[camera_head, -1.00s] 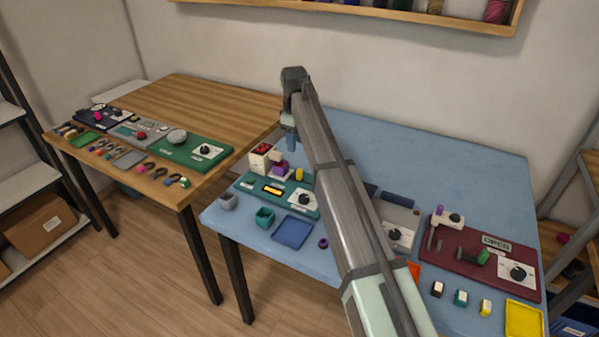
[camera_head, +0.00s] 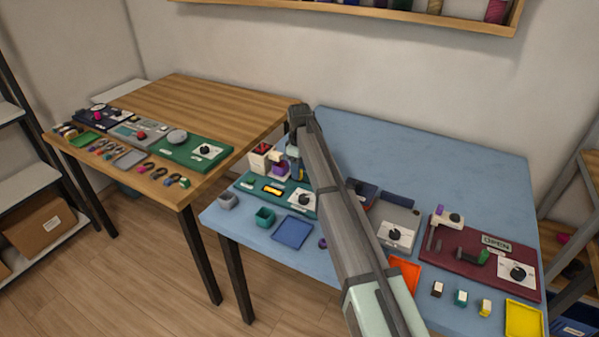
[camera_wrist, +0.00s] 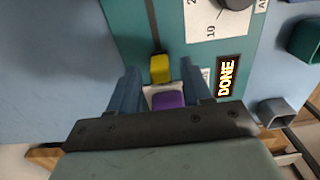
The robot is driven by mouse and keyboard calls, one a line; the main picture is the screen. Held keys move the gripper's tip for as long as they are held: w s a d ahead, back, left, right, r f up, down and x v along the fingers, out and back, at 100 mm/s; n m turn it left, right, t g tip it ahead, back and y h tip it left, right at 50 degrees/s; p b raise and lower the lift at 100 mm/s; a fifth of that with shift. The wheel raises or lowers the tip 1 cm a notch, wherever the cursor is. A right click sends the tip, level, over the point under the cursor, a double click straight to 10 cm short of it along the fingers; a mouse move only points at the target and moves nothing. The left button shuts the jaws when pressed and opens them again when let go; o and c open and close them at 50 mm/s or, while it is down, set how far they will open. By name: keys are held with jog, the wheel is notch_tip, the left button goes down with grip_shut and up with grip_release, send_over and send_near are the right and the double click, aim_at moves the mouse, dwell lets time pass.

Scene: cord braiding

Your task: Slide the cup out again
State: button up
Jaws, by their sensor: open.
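My gripper (camera_head: 293,174) is low over the left end of the green panel (camera_head: 250,182), beside the small white machine with a red top (camera_head: 261,155). Its blue fingers are open in the wrist view (camera_wrist: 160,88). A purple piece (camera_wrist: 168,100) with a pale surround lies between them, and a yellow piece (camera_wrist: 160,68) sits just beyond, at the end of a dark slot. The purple piece also shows beside the machine in the head view (camera_head: 278,167). I cannot tell which of these is the cup, or whether the fingers touch anything.
A lit DONE sign (camera_wrist: 228,76) and a dial (camera_head: 302,199) are on the green panel. A grey cup-like container (camera_head: 228,201), a teal one (camera_head: 265,217) and a blue tray (camera_head: 292,232) stand in front. The back of the blue table is clear.

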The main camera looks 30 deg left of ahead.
jog(key=shift+f, duration=0.8)
jog(key=shift+c, duration=0.5)
grip_shut()
